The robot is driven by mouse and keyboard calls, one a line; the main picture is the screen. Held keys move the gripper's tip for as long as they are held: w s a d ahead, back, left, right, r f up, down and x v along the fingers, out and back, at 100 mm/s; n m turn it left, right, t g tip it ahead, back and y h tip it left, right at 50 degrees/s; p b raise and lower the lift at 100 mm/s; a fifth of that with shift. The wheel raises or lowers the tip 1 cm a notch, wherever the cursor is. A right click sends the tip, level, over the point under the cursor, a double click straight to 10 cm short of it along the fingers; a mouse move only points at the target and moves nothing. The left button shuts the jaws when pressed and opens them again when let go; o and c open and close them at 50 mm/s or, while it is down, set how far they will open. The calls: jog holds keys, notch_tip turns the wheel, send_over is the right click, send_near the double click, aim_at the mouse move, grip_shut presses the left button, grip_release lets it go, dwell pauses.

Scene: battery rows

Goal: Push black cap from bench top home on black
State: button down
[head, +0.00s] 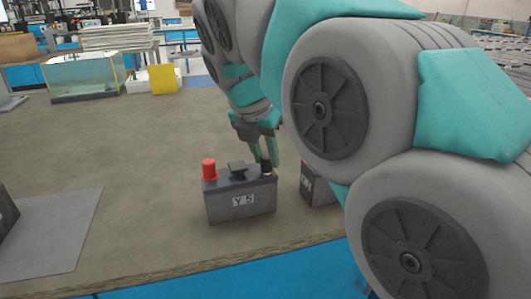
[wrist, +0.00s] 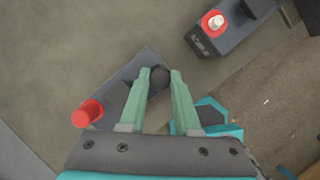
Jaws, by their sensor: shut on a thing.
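A dark grey battery marked Y 5 (head: 241,199) stands upright on the bench. A red cap (head: 209,169) covers its left post; this cap also shows in the wrist view (wrist: 88,113). My gripper (head: 264,160) reaches down over the battery's right post, its green fingers shut on a black cap (head: 266,167). In the wrist view the black cap (wrist: 160,77) is between the fingertips. The cap is over the right post, with a pale bit showing just under it. I cannot tell how far down it sits.
A second dark battery (head: 317,188) stands close on the right, partly hidden by my arm; the wrist view shows its uncapped post with a red ring (wrist: 212,23). A grey mat (head: 52,232) lies at left. A glass tank (head: 85,75) stands behind. The bench's front edge is near.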

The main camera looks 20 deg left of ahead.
jog(key=shift+f, duration=0.35)
dwell(0.4)
jog(key=shift+c, duration=0.3)
grip_release()
jog(key=shift+r, duration=0.15)
jog(key=shift+r, duration=3.45)
